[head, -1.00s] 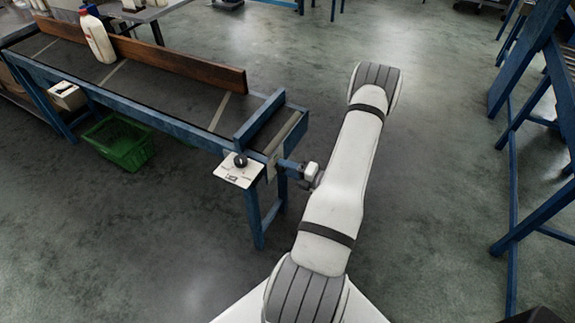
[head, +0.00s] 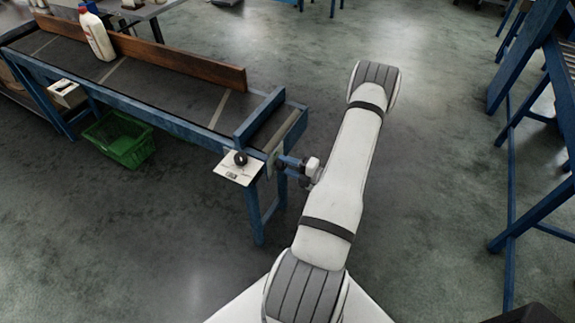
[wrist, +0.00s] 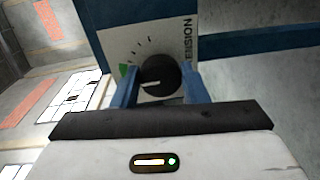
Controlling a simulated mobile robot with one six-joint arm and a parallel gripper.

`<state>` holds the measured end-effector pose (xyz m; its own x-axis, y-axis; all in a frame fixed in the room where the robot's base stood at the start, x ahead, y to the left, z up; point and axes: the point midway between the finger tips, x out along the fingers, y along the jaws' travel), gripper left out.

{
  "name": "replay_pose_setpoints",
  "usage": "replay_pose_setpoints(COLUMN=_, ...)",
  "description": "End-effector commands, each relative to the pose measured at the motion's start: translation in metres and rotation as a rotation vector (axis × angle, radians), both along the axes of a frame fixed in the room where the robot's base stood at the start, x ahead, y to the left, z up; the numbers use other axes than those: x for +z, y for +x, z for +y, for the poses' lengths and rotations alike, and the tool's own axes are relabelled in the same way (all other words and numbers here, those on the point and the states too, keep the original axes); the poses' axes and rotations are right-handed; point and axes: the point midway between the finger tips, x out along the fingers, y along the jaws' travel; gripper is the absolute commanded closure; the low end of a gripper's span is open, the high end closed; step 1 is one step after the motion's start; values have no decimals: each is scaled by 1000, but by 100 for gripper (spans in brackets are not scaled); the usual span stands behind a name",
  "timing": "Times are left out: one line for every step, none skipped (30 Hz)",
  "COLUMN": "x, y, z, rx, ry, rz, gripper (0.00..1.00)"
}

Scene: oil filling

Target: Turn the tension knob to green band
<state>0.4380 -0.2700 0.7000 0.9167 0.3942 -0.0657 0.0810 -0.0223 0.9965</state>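The tension knob (wrist: 160,72) is a round black knob with a white pointer line, on a pale plate lettered TENSION (wrist: 187,42) with tick marks. The pointer line points left in the wrist view. A green band (wrist: 124,70) shows at the left of the dial, partly hidden by a finger. My gripper (wrist: 160,84) has its blue fingers on either side of the knob, close against its edges, seemingly shut on it. In the head view, my gripper (head: 281,162) meets the near end of the conveyor (head: 190,95); the knob is not clear there.
A pale plate (head: 236,172) with another black knob (head: 240,158) sticks out beside my gripper. A white bottle (head: 97,35) stands on the belt by a brown guide board (head: 180,65). A green crate (head: 120,140) is under the conveyor. Blue racks (head: 535,150) stand right; floor between is clear.

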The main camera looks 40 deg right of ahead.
Motion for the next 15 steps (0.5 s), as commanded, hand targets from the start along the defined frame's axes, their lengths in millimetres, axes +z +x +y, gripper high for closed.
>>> replay_pose_setpoints(x=1, y=0, z=-2, rx=-4, ry=-3, rz=-2, gripper=57)
replay_pose_setpoints(x=1, y=0, z=-2, rx=-4, ry=-3, rz=-2, gripper=54)
replay_pose_setpoints(x=0, y=0, z=-2, rx=-3, ry=-3, rz=-2, gripper=51)
replay_pose_setpoints(x=0, y=0, z=-1, rx=-2, ry=-3, rz=-1, gripper=48)
replay_pose_setpoints(x=0, y=0, z=-1, rx=-2, ry=-2, rz=-1, gripper=46)
replay_pose_setpoints(x=0, y=0, z=-1, rx=-1, ry=-2, rz=-1, gripper=43)
replay_pose_setpoints(x=0, y=0, z=-1, rx=-1, ry=-2, rz=-1, gripper=40)
replay_pose_setpoints(x=0, y=0, z=-1, rx=-1, ry=-2, rz=-1, gripper=39)
replay_pose_setpoints(x=0, y=0, z=0, rx=0, ry=-2, rz=-1, gripper=39)
replay_pose_setpoints(x=0, y=0, z=0, rx=0, ry=-2, rz=-1, gripper=39)
replay_pose_setpoints(x=0, y=0, z=0, rx=0, ry=-1, rz=0, gripper=39)
replay_pose_setpoints(x=0, y=0, z=0, rx=0, ry=-1, rz=0, gripper=39)
replay_pose_setpoints(x=0, y=0, z=0, rx=0, ry=-1, rz=0, gripper=39)
replay_pose_setpoints(x=0, y=0, z=0, rx=0, ry=-1, rz=0, gripper=39)
replay_pose_setpoints(x=0, y=-1, z=-1, rx=0, ry=-1, rz=0, gripper=39)
